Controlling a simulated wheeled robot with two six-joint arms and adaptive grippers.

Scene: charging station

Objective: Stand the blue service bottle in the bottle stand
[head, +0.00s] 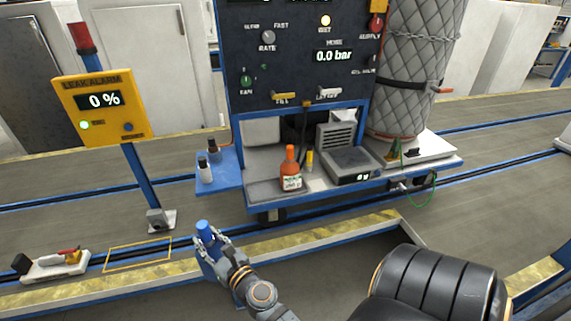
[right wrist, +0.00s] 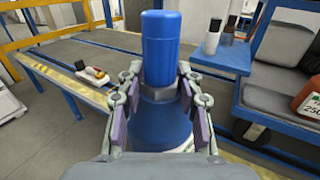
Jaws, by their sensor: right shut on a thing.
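The blue service bottle (head: 205,230) is held in my right gripper (head: 212,244), above the low yellow-edged rail. In the right wrist view the bottle (right wrist: 160,48) has a tall blue cap, a grey collar and a wider blue body. The right gripper's fingers (right wrist: 159,105) are shut on it from both sides, around the collar and upper body. The bottle looks close to upright; its base is hidden. I cannot tell for certain which thing is the bottle stand; a blue side shelf (head: 226,181) holds small bottles, to the right of and beyond the gripper. My left gripper is not in view.
An orange bottle (head: 291,170) and a grey scale (head: 352,164) stand on the bench under the blue control panel (head: 290,55). A leak alarm post (head: 143,178) stands at left. A red-handled device (head: 55,264) lies beside a yellow floor outline (head: 137,256).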

